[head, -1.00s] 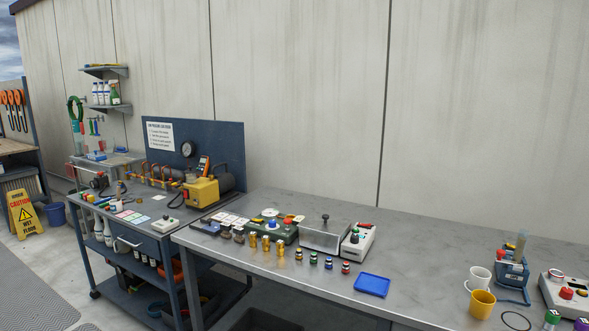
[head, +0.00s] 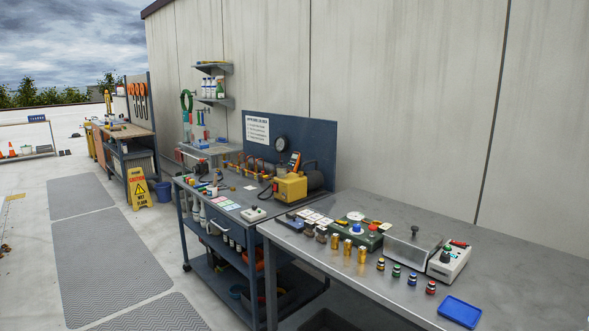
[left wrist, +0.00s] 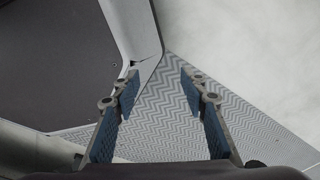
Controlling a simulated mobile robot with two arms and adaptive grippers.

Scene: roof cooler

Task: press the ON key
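No key marked ON can be read in the head view at this distance. A small pale control box with a dark knob (head: 254,212) sits on the front of the blue trolley. A yellow unit (head: 290,187) sits at the back of the trolley. My left gripper (left wrist: 160,85) is open and empty in the left wrist view, above a grey patterned floor mat. Neither gripper shows in the head view, and my right gripper is not seen.
The steel bench (head: 545,265) carries brass cylinders, small capped bottles, a metal box (head: 409,249) and a blue tray (head: 459,311). A yellow caution sign (head: 139,188) and a blue bin (head: 163,191) stand by the wall. Floor mats (head: 105,250) lie clear at the left.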

